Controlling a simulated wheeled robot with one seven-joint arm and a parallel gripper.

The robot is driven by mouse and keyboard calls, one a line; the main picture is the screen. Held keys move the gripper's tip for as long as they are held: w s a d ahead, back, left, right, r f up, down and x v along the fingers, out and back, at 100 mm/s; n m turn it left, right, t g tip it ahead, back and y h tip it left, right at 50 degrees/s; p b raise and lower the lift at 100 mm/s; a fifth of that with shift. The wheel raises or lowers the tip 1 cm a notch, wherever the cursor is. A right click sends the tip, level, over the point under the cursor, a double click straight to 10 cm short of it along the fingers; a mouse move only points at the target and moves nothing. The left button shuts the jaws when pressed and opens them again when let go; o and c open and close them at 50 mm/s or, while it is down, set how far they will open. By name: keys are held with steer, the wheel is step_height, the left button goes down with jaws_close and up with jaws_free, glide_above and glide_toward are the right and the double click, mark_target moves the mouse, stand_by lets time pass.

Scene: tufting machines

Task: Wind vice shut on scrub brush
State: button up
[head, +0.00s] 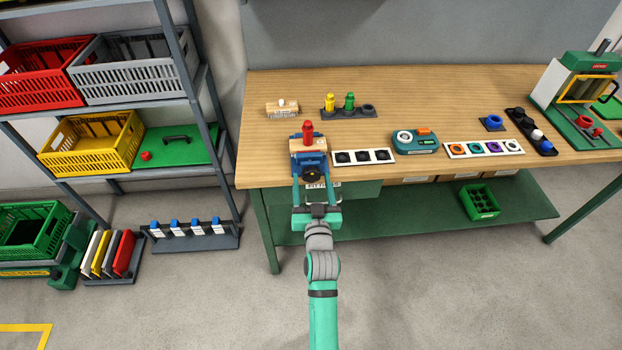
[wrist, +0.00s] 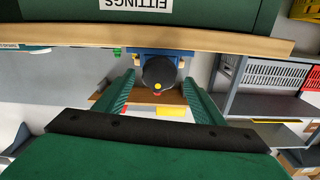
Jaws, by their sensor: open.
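A blue vice (head: 309,165) stands at the bench's front edge. A wooden block with a red knob on top, seemingly the scrub brush (head: 298,146), sits upright at its jaws; I cannot tell whether the jaws touch it. The brush also shows in the wrist view (wrist: 136,97), which is upside down. The vice's round dark handwheel (wrist: 158,71) faces me, with a small yellow dot near its rim. My gripper (head: 314,187) is open, its two green fingers on either side of the handwheel. I cannot tell whether they touch it.
A second wooden block with a white knob (head: 282,108) lies behind the vice. A green drawer front labelled FITTINGS (wrist: 190,14) is under the bench edge.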

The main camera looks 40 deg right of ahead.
steer(key=shift+w+d, duration=0.2)
steer(key=shift+w, duration=0.2)
steer(key=shift+w+d, duration=0.1)
steer(key=shift+d, duration=0.25)
steer(key=shift+a, duration=0.1)
steer(key=c, duration=1.1)
steer(key=shift+o, duration=0.2)
steer(key=shift+m, duration=0.3)
